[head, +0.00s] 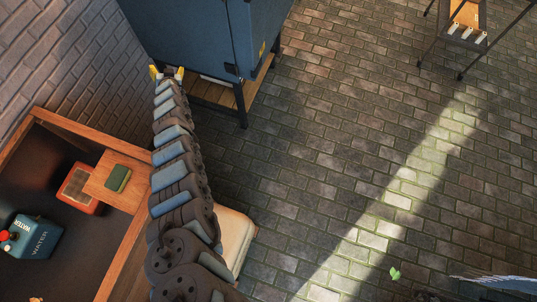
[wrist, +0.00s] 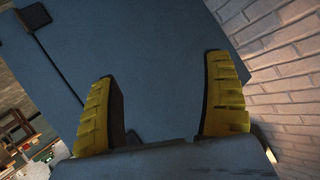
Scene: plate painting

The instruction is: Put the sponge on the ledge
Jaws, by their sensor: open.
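A small green sponge (head: 117,178) lies on a wooden ledge (head: 133,200) at the left in the head view, at the right side of the dark-bottomed wooden tray. My gripper (head: 167,74) is far from it, at the end of my stretched-out arm, in front of the blue cabinet. In the wrist view my gripper (wrist: 166,100) shows two yellow fingers spread wide apart with nothing between them. The sponge does not show in the wrist view.
The blue cabinet (head: 190,35) stands on a wooden stand with dark legs at the top and fills the wrist view. A blue water container (head: 36,240) and an orange-red box (head: 72,192) are in the tray. The brick floor (head: 340,150) is mostly clear.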

